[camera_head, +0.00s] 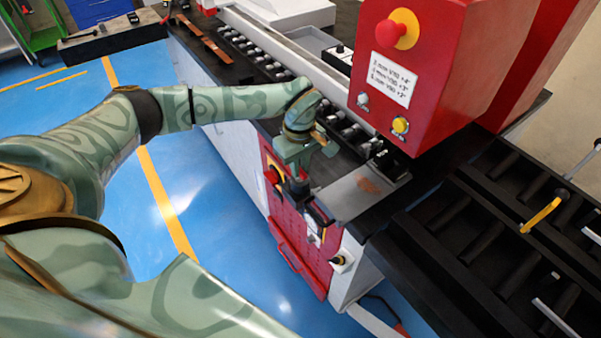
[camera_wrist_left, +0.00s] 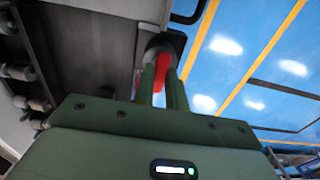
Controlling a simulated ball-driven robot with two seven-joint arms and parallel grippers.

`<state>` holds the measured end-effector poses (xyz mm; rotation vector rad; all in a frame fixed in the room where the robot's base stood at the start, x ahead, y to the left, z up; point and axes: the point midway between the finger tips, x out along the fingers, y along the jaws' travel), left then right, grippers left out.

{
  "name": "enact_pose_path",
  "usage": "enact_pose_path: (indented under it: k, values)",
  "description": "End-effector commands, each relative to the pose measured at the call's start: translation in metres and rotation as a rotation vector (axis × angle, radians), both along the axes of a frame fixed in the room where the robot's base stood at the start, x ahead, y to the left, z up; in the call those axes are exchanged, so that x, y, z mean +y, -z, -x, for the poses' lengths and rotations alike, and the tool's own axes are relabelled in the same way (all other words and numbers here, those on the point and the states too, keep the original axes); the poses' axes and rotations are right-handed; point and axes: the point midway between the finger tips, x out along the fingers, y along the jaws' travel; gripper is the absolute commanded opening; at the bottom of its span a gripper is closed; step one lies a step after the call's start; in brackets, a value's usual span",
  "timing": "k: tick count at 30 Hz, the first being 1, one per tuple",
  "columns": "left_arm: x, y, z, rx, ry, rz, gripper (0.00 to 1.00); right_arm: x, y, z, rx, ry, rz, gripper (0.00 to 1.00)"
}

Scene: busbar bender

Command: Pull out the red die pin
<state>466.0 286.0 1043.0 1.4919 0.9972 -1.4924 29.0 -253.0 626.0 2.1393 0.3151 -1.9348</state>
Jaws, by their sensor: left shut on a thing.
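My left gripper (camera_head: 297,186) points down at the front edge of the machine, above its red front panel. In the left wrist view, its two green fingers (camera_wrist_left: 161,84) are shut on a red piece (camera_wrist_left: 160,68), which I take to be the red die pin. The pin's upper end sits at a dark round part (camera_wrist_left: 165,42) by the edge of the dark machine top. The fingers hide part of the pin, and I cannot tell how deep it sits. In the head view the pin is hidden behind the gripper. My right gripper is out of view.
A red control box (camera_head: 440,75) with a red button (camera_head: 398,29) stands behind the gripper. A row of rollers (camera_head: 265,62) runs along the machine top. A black rack (camera_head: 490,240) is at the right. The blue floor (camera_head: 215,185) in front is clear.

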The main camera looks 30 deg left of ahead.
Motion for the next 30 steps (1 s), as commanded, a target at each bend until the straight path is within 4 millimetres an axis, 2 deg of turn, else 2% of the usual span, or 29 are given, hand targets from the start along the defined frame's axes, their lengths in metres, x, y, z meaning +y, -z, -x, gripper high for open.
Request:
enact_pose_path:
  k: [30]
  values:
    - [0.0, -0.036, 0.0, 0.0, 0.0, 0.0, 0.0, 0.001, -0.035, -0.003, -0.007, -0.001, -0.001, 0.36]
